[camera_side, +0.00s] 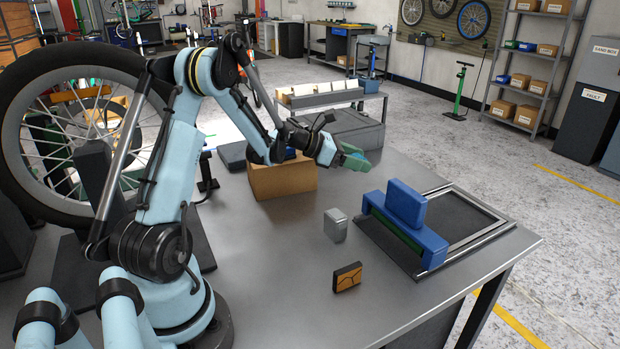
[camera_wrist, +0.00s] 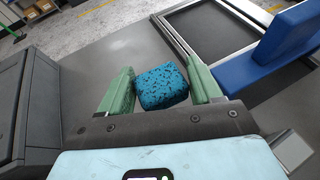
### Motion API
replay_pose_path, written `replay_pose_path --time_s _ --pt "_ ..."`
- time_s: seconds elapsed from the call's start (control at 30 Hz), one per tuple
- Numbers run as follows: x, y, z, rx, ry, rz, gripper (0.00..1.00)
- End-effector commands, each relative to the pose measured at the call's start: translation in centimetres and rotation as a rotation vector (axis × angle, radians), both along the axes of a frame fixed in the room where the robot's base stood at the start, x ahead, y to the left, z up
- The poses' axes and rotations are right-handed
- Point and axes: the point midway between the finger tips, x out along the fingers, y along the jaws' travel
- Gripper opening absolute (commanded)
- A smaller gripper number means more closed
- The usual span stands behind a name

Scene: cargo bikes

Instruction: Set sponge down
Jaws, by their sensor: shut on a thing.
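The sponge (camera_wrist: 162,87) is a blue block with dark speckles, seen in the wrist view between the two green fingers of my gripper (camera_wrist: 160,78). My gripper is shut on it. In the side view my gripper (camera_side: 355,160) is above the far part of the grey metal table (camera_side: 270,280), near the grey case. The sponge cannot be clearly made out there, as the green fingers cover it.
A blue fixture (camera_side: 405,215) stands on a dark framed panel (camera_side: 462,222) at the right. A small grey block (camera_side: 336,226) and an orange-and-black piece (camera_side: 347,277) lie nearer. A cardboard box (camera_side: 283,182) and grey case (camera_side: 352,130) stand behind. The front table is clear.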

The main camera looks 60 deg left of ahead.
Motion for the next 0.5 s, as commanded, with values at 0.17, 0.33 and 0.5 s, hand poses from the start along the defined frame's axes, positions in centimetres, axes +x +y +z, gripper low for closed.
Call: replay_pose_path --time_s 0.17,0.33,0.5 --pt "0.0 0.0 -0.2 0.0 0.0 0.0 0.31" --pt "0.0 0.0 -2.5 0.0 0.0 0.0 0.31" --pt "0.0 0.0 -4.9 0.0 0.0 0.001 0.31"
